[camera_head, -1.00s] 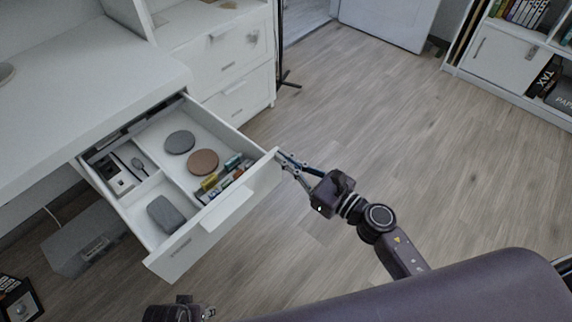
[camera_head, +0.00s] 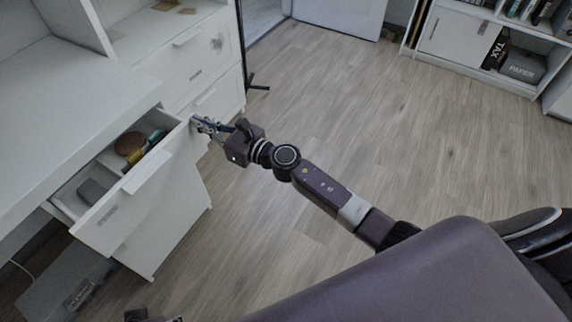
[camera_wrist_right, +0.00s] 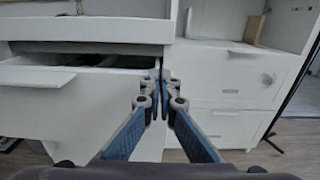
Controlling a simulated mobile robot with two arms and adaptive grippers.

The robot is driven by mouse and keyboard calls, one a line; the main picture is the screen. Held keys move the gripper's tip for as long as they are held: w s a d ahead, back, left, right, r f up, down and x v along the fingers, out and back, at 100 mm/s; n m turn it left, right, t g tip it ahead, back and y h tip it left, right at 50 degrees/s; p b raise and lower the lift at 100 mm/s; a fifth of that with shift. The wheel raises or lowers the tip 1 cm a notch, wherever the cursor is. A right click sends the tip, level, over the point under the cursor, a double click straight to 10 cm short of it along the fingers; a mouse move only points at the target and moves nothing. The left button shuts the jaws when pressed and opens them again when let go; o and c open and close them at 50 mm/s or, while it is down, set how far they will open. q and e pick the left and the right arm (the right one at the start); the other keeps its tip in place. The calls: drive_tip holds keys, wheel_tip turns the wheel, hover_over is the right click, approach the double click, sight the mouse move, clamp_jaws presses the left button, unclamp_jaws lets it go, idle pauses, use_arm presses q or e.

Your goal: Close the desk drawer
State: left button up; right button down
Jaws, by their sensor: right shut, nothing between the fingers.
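The white desk drawer (camera_head: 139,191) is partly open in the head view, with its front panel a short way out from the desk (camera_head: 100,70). In the right wrist view the drawer front (camera_wrist_right: 80,88) shows at the left, with a dark gap above it. My right gripper (camera_head: 197,122) is shut and empty, its fingertips at the right end of the drawer front; they seem to touch it. In the wrist view the fingertips (camera_wrist_right: 160,75) are together at that edge. My left gripper (camera_head: 150,316) shows only partly at the bottom edge; its fingers are unclear.
A brown round item (camera_head: 129,146) and a grey item (camera_head: 92,190) lie inside the drawer. A white drawer cabinet (camera_head: 205,60) stands just beyond the gripper. A grey box (camera_head: 65,285) is under the desk. The wooden floor (camera_head: 340,120) at right is clear.

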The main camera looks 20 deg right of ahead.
drive_tip(key=b+x, duration=0.1)
drive_tip(key=x, duration=0.3)
drive_tip(key=shift+w+a, duration=0.15)
drive_tip(key=shift+w, duration=0.05)
drive_tip(key=b+x, duration=0.2)
drive_tip(key=x, duration=0.2)
drive_tip(key=shift+a, duration=0.1)
drive_tip(key=b+x, duration=0.1)
drive_tip(key=x, duration=0.1)
drive_tip(key=shift+w+a, duration=0.1)
drive_tip(key=shift+w, duration=0.15)
use_arm(q)
drive_tip(key=w+d+r+t+h, duration=0.1)
drive_tip(key=w+d+r+t, duration=0.1)
drive_tip(key=w+r+t, duration=0.2)
drive_tip(key=w, duration=0.3)
drive_tip(key=shift+r, duration=0.4)
use_arm(e)
drive_tip(key=shift+r, duration=0.25)
